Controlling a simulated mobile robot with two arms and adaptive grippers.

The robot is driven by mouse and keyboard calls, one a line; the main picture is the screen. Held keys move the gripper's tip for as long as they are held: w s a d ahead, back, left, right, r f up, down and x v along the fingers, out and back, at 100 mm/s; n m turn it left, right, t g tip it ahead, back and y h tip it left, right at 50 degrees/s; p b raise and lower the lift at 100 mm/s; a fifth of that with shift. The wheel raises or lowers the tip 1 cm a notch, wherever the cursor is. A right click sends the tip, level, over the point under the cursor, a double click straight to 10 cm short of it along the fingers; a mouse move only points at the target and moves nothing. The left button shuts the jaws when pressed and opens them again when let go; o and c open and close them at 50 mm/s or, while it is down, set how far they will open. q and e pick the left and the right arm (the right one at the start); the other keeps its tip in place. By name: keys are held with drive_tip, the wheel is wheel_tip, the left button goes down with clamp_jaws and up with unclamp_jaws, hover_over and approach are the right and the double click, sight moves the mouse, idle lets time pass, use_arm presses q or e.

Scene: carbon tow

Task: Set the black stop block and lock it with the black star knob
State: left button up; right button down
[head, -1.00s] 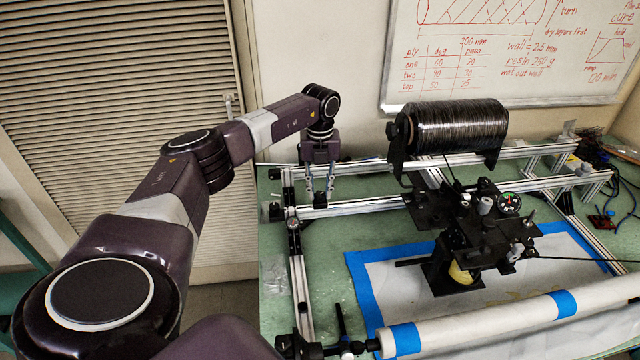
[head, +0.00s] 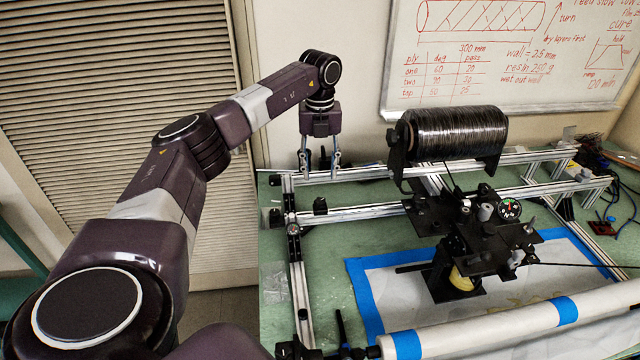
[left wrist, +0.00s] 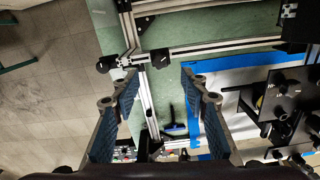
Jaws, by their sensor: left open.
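A small black block (head: 320,206), which looks like the stop block, sits on the nearer silver rail (head: 365,212) toward its left end. A dark knob-like piece (head: 275,216) is at that rail's left end; I cannot tell whether it is the star knob. My left gripper (head: 320,176) points down with its fingers apart and empty, above and behind the block and clear of it. In the left wrist view the open fingers (left wrist: 160,74) frame the green table, and a round black piece (left wrist: 105,64) shows by the frame corner. My right gripper is not in view.
A black fibre spool (head: 455,132) stands above a dark carriage (head: 490,240) right of my gripper. A white roller (head: 480,328) with blue tape crosses the front. A blue-taped sheet (head: 370,285) lies on the green table (head: 335,255). A whiteboard (head: 500,60) hangs behind.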

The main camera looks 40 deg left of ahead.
use_arm(q)
drive_tip(key=shift+r, duration=1.55)
